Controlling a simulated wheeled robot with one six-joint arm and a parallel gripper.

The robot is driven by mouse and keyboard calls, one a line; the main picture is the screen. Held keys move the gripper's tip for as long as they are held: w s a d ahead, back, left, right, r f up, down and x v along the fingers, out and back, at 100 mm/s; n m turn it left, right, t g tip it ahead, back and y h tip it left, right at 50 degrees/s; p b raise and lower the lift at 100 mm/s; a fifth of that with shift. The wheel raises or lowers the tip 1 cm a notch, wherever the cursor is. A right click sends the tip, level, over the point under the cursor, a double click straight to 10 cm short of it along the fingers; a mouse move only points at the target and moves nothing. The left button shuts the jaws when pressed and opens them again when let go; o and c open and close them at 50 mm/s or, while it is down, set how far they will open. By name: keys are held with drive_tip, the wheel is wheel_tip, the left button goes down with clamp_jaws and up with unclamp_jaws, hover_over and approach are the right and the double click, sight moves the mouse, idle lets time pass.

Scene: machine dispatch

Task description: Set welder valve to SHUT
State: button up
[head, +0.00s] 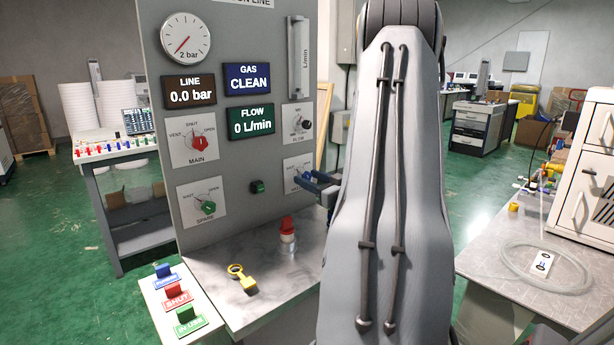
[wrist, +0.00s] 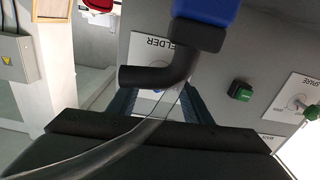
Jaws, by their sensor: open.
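In the wrist view the open gripper (wrist: 158,98) has one finger on each side of the plate's middle. Whether the fingers touch the knob cannot be told.
The main valve's red knob (head: 199,143), the spare valve's green knob (head: 208,207) and a green button (head: 257,187) are nearby on the panel. A red-topped cylinder (head: 288,229) and yellow tag (head: 248,283) are on the bench below. Coloured tags, one reading SHUT (head: 177,297), stand at left.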

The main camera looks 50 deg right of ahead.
drive_tip(key=shift+w+d, duration=0.1)
drive_tip(key=shift+w, duration=0.75)
drive_tip(key=c, duration=1.1)
drive_tip(key=shift+o, duration=0.2)
drive_tip(key=shift+n+b, duration=0.85)
drive_tip(key=shift+n, duration=0.75)
drive_tip(key=o, duration=1.1)
drive_tip(key=shift+c, duration=0.2)
drive_tip(key=shift+s, duration=0.1)
